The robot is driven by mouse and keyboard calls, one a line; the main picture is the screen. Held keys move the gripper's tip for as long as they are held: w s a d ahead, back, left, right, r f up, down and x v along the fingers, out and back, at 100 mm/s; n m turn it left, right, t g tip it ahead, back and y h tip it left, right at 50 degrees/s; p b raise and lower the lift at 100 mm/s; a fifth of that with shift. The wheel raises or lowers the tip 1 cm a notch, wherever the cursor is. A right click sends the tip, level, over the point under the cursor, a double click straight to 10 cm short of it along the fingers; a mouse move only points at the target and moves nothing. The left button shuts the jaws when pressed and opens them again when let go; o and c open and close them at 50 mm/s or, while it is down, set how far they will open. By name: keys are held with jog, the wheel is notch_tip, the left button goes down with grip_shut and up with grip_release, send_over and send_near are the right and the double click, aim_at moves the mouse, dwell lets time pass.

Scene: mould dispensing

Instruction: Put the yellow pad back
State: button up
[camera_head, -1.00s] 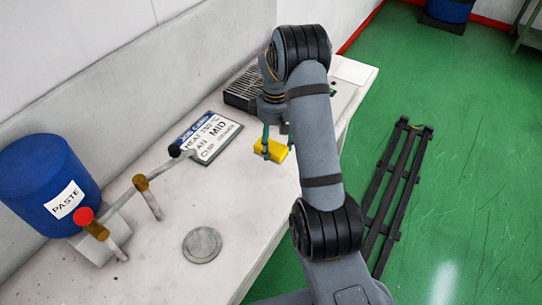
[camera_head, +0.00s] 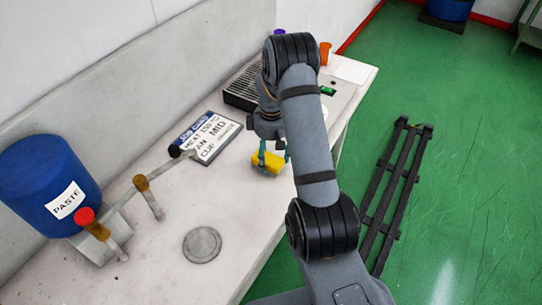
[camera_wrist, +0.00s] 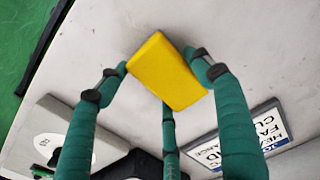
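The yellow pad (camera_head: 267,163) is at my gripper (camera_head: 274,158), over the pale bench (camera_head: 165,240) in the head view. In the wrist view the yellow pad (camera_wrist: 167,72) sits between the green fingers of my gripper (camera_wrist: 158,62). The left and right fingertips meet its sides and the third finger reaches its lower edge, so my gripper looks shut on it. The pad is slightly tilted in the picture. I cannot tell whether its underside touches the bench.
A job card (camera_head: 207,137) lies left of my gripper. A dark ribbed unit (camera_head: 242,92) and a device with a green display (camera_head: 328,90) are behind. A blue paste drum (camera_head: 45,185) and dispenser arm (camera_head: 120,203) stand left. A round disc (camera_head: 202,244) lies in front.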

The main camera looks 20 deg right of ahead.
aim_at(273, 155)
jog(key=o, duration=0.3)
jog(key=shift+r, duration=0.1)
notch_tip(273, 155, up, 12)
dwell(0.6)
notch_tip(273, 155, down, 13)
jog(key=shift+s+r, duration=0.1)
jog(key=r, duration=0.5)
jog(key=shift+w+d+r+b, duration=0.2)
jog(key=shift+d+r+b, duration=0.05)
jog(key=shift+d+b, duration=0.05)
jog(key=shift+w+d+r, duration=0.1)
jog(key=shift+w+d, duration=0.15)
jog(key=shift+d, duration=0.15)
